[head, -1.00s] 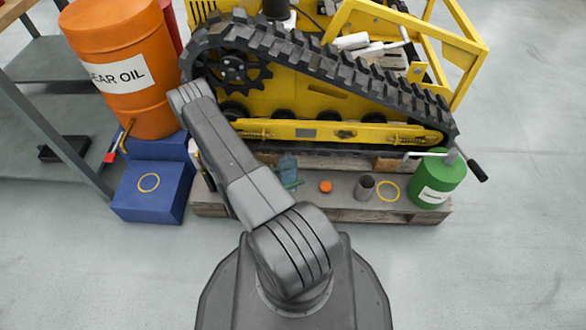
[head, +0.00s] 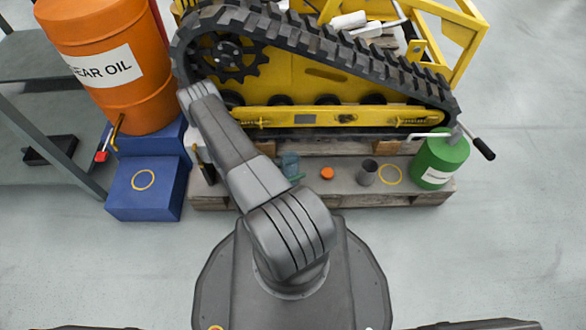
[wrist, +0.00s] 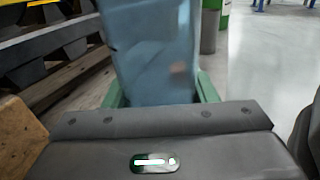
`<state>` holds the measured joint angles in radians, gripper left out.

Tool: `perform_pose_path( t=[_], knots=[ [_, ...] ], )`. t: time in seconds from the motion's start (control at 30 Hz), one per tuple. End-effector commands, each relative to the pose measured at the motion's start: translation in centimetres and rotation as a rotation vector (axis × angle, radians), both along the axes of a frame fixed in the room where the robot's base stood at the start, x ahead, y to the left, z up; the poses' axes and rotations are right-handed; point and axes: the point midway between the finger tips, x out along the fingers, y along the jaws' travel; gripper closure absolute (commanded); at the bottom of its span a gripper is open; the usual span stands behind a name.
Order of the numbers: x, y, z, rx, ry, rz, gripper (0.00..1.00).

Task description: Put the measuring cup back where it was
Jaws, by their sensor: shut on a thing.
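The measuring cup is a bluish, see-through vessel (head: 290,162), partly hidden behind my arm in the head view. It fills the upper middle of the wrist view (wrist: 150,50). My gripper, with green fingers (wrist: 160,92), is shut on it, one finger on each side. In the head view only a bit of green finger shows beside the cup; the rest of the gripper is hidden by my arm. The cup is over the left-middle part of the wooden pallet (head: 325,200); I cannot tell whether it touches the surface.
On the pallet are an orange cap (head: 327,173), a grey cylinder (head: 367,173), a yellow ring mark (head: 390,174) and a green can (head: 440,160). A blue box (head: 145,202) bears another yellow ring. The tracked carrier (head: 330,85) stands behind; an orange drum (head: 108,70) stands left.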

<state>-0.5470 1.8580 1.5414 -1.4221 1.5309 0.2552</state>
Motion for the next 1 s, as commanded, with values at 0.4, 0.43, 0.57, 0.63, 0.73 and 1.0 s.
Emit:
perform_pose_path(
  t=[0.4, 0.43, 0.57, 0.63, 0.73, 1.0],
  knots=[
    [0.0, 0.0, -0.3, 0.000, 0.000, 0.000, 0.27],
    [0.0, 0.0, -0.3, 0.000, 0.000, 0.000, 0.27],
    [0.0, 0.0, -0.2, 0.000, 0.000, 0.000, 0.27],
    [0.0, 0.0, -0.1, 0.000, 0.000, 0.000, 0.27],
    [-0.1, 0.3, 0.1, 0.000, 0.000, 0.002, 0.27],
    [-1.3, 3.5, 0.1, 0.000, -0.001, 0.005, 0.27]
  ],
)
